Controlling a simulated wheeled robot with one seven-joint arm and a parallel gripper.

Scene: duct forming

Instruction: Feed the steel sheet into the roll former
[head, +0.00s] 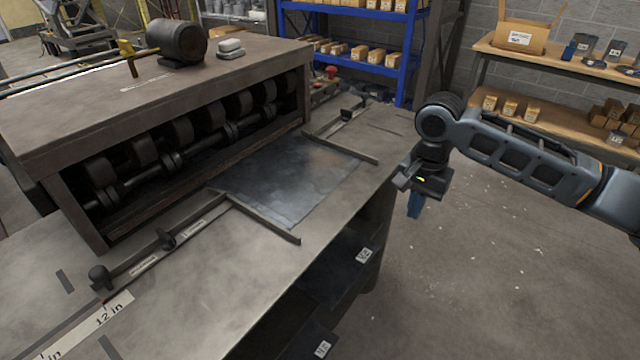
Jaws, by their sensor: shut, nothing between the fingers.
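The steel sheet (290,180) is a dark, flat plate lying on the bench top. Its far-left edge is close to the rollers of the roll former (190,125); I cannot tell whether it touches them. Guide bars (262,218) lie along the sheet's near-left side and its right side. My gripper (415,205) is to the right of the sheet, apart from it and past the bench's front edge. It points down with its blue fingers shut and empty.
The bench top (215,280) is clear at the front. Labelled drawers (340,265) are under its front edge. A motor (177,42) sits on the roll former's housing. A blue shelf (352,45) and a wooden shelf (560,70) hold boxes behind. Open floor (480,270) lies at right.

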